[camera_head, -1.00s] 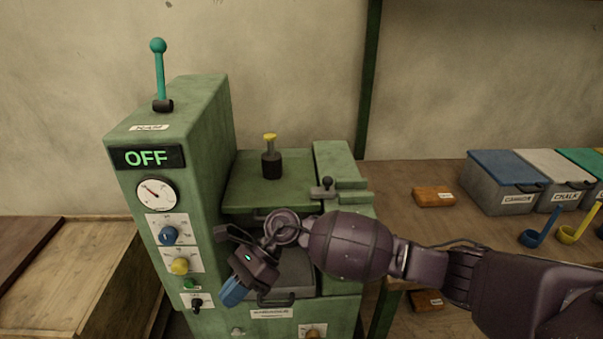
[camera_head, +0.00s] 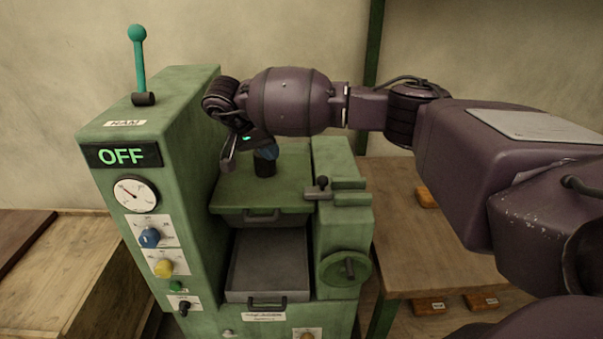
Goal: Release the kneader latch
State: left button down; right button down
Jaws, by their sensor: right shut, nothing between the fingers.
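The green kneader machine (camera_head: 148,160) shows "OFF" on its panel. Its green lid (camera_head: 240,192) is down over the chamber. A small metal latch with a black knob (camera_head: 320,187) sits at the lid's right edge, against the right-hand block. A black post (camera_head: 264,168) stands on the lid; its yellow top is hidden by my right gripper. My right gripper (camera_head: 268,152) is shut and empty, pointing down at the top of the post, left of and above the latch. I cannot tell whether its blue fingertips touch the post. My left gripper is not in view.
A teal lever (camera_head: 138,62) rises from the machine's tall left housing. A grey tray (camera_head: 268,262) sits below the lid, with a green handwheel (camera_head: 345,268) to its right. A wooden table (camera_head: 420,250) stands at right, with an orange block (camera_head: 427,197) partly behind my arm.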

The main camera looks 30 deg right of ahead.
jog(key=shift+w+d+r, duration=0.1)
jog(key=shift+d+r, duration=0.05)
jog(key=shift+r, duration=0.15)
send_near(308, 190)
jog(key=w+d+f, duration=0.2)
jog(key=shift+w+d+f, duration=0.15)
jog(key=shift+d+f, duration=0.05)
jog(key=shift+f, duration=0.1)
jog(key=shift+s+d+f+p, duration=0.15)
jog(key=shift+s+d+p, duration=0.25)
jog(key=shift+d, duration=0.2)
jog(key=shift+s+d+f+p, duration=0.15)
jog(key=shift+s+d+p, duration=0.1)
jog(key=shift+s+d, duration=0.3)
jog(key=shift+s+d+f, duration=0.2)
jog(key=shift+s+d, duration=0.1)
jog(key=shift+d, duration=0.1)
